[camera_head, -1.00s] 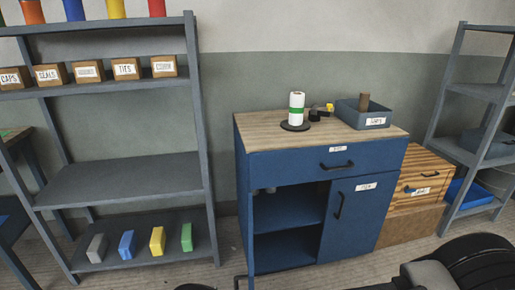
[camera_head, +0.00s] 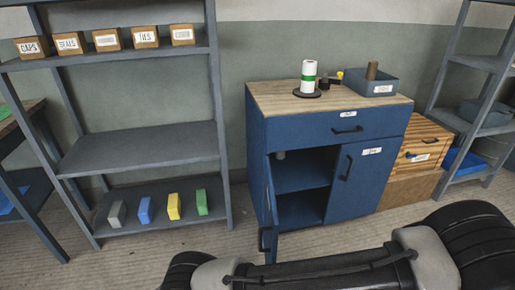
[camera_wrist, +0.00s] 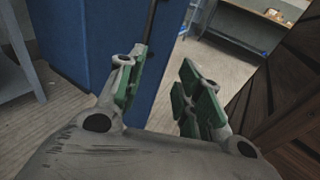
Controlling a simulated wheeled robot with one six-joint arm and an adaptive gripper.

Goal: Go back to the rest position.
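My gripper (camera_wrist: 160,90) is in the wrist view. Its two green-padded fingers are apart with nothing between them. A blue panel (camera_wrist: 85,45) is behind the left finger, and bare floor shows beyond the fingertips. In the head view the gripper's fingers cannot be made out; parts of my own arm cross the bottom of the picture. The blue cabinet (camera_head: 310,129) stands ahead. Its left door (camera_head: 269,212) is swung open, showing the shelf inside, while the right door (camera_head: 362,178) and drawer are shut.
On the cabinet top stand a white and green roll (camera_head: 308,76) and a grey bin (camera_head: 365,84). A grey shelf rack (camera_head: 140,145) with boxes and coloured blocks is at left. A wooden crate (camera_head: 423,150) is right of the cabinet. A brown wooden surface (camera_wrist: 290,100) is close at right in the wrist view.

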